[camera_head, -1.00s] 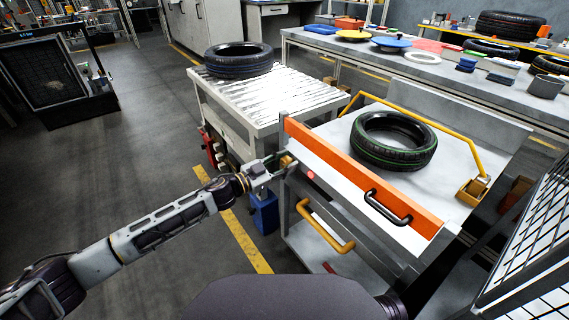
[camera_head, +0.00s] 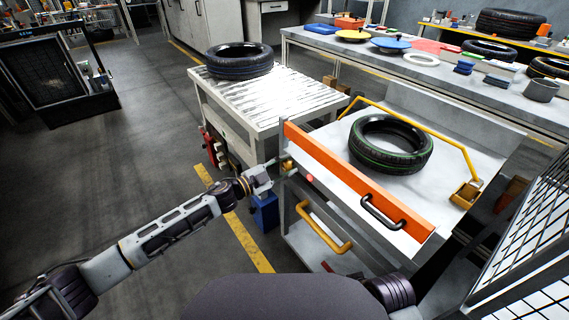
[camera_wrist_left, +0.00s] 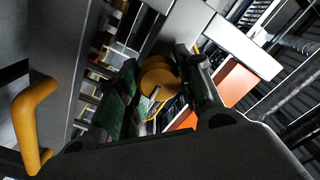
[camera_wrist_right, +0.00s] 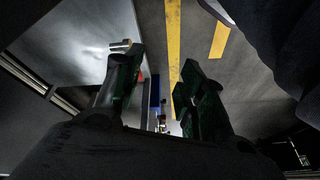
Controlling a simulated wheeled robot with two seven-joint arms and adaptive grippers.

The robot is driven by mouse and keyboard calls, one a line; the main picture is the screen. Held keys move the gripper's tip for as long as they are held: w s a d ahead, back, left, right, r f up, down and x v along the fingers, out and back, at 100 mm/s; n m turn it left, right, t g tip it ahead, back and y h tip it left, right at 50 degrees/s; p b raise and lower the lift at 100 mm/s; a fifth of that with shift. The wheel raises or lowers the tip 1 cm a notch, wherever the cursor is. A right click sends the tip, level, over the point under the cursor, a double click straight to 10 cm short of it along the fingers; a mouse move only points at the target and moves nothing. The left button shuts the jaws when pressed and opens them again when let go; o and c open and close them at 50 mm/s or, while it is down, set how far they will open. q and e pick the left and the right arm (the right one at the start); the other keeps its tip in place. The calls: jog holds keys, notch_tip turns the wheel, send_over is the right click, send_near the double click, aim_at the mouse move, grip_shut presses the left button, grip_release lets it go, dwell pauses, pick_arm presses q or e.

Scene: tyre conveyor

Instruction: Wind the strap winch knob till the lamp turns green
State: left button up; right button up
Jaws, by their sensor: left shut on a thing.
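The yellow winch knob (camera_head: 287,165) sits at the near left corner of the cart, beside the end of the orange panel. In the left wrist view the knob (camera_wrist_left: 158,76) is a round yellow piece between my finger pads. My left gripper (camera_head: 276,166) is shut on it; the fingers partly hide it. The small lamp (camera_head: 309,178) on the cart's front glows red. A yellow strap or bar (camera_head: 425,124) runs over the cart top behind a black tyre (camera_head: 390,145) with a green line. My right gripper (camera_wrist_right: 160,95) is open and empty in its wrist view.
The cart has a black handle (camera_head: 384,212) and a yellow handle (camera_head: 323,228) at its front. A roller table (camera_head: 262,100) with another tyre stands to the left. A wire-mesh cage (camera_head: 535,235) is close on the right.

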pick_arm(q)
jog(key=shift+m, duration=0.4)
jog(key=m+p, duration=0.1)
jog(key=m, duration=0.2)
jog(key=shift+f+m, duration=0.15)
jog(key=shift+m, duration=1.55)
pick_arm(e)
jog(key=shift+s+d+f, duration=0.1)
jog(key=shift+d+f, duration=0.2)
jog(key=shift+f, duration=0.1)
pick_arm(q)
jog(key=shift+s, duration=0.1)
pick_arm(e)
jog(key=shift+f, duration=0.15)
pick_arm(q)
jog(key=o, duration=1)
jog(key=shift+o, duration=0.2)
jog(key=shift+a, duration=0.15)
